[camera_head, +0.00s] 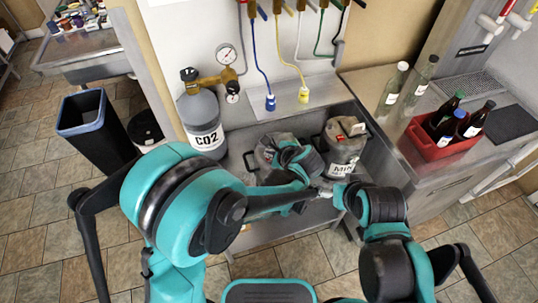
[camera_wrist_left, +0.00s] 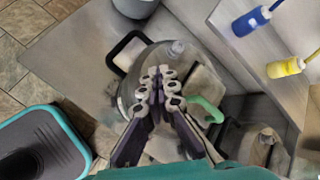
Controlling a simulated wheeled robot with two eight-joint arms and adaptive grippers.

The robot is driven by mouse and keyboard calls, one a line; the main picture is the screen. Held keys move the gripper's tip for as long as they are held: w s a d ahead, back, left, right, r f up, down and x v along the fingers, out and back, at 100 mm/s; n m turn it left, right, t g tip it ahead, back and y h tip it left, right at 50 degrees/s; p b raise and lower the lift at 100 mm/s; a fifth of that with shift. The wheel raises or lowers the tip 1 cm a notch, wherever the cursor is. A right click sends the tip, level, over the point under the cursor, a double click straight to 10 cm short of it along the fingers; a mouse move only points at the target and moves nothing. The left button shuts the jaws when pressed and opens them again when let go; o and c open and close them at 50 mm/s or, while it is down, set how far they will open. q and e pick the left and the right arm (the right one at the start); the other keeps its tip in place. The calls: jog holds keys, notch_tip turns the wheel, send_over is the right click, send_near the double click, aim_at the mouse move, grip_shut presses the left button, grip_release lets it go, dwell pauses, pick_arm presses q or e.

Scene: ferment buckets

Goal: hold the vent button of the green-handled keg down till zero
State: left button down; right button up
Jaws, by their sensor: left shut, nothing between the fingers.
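The green-handled keg (camera_wrist_left: 150,52) is a grey keg below my left gripper in the left wrist view. Its green handle (camera_wrist_left: 208,108) shows right of the fingers, and a black loop handle (camera_wrist_left: 122,52) is at its left. A pale round knob (camera_wrist_left: 177,48) stands on its top, just beyond the fingertips; I cannot tell whether it is the vent button. My left gripper (camera_wrist_left: 158,76) is shut and empty over the keg top; contact is unclear. In the head view my left wrist covers much of this keg (camera_head: 268,148). My right gripper (camera_head: 328,190) is small and partly hidden; its fingers are unclear.
A second keg (camera_head: 346,142) with a white label stands to the right. A CO2 cylinder (camera_head: 201,118) with a gauge stands at the left. Blue (camera_head: 270,102) and yellow (camera_head: 304,95) connectors hang behind. A red bottle crate (camera_head: 430,147) sits on the right counter.

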pick_arm(q)
jog(key=shift+r+p, duration=0.35)
jog(key=shift+r, duration=0.35)
notch_tip(320, 180, up, 5)
jog(key=p, duration=0.3)
jog(key=shift+p, duration=0.35)
